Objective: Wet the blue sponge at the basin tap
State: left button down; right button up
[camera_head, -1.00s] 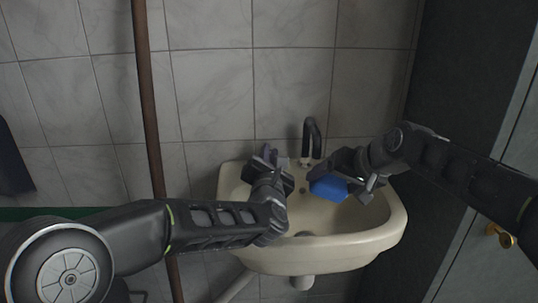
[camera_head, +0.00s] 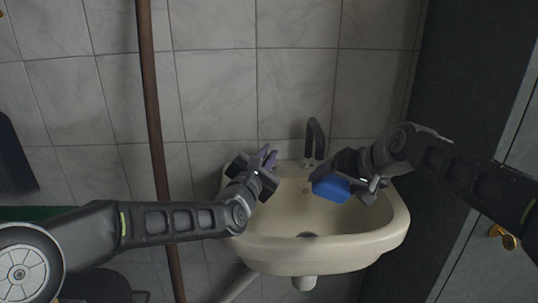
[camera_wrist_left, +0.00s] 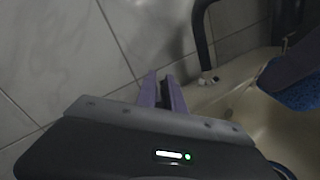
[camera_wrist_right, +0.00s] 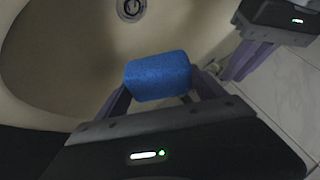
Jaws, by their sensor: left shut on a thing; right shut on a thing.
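The blue sponge (camera_head: 332,188) is in my right gripper (camera_head: 352,180), over the right side of the cream basin (camera_head: 400,222). In the right wrist view the sponge (camera_wrist_right: 158,76) sits between both fingers, above the basin bowl. The dark curved tap (camera_head: 315,138) stands at the basin's back edge, left of and behind the sponge; I see no water. My left gripper (camera_head: 268,158) is at the basin's back left, left of the tap. In the left wrist view its purple fingers (camera_wrist_left: 162,90) are nearly together; what they hold I cannot make out.
A tiled wall (camera_head: 215,90) stands close behind the basin. A brown vertical pole (camera_head: 150,110) is to the left. A dark cabinet with a brass knob (camera_head: 502,236) is at the right. The drain (camera_wrist_right: 131,8) shows in the bowl.

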pick_arm(q)
jog(key=shift+w+a+f, duration=0.1)
jog(key=shift+a+f, duration=0.2)
jog(key=shift+f, duration=0.1)
jog(key=c, duration=1.5)
grip_release()
jog(key=shift+w, duration=0.1)
jog(key=shift+o, duration=0.2)
jog(key=shift+d, duration=0.1)
jog(key=shift+r, duration=0.15)
jog(key=v, duration=1.2)
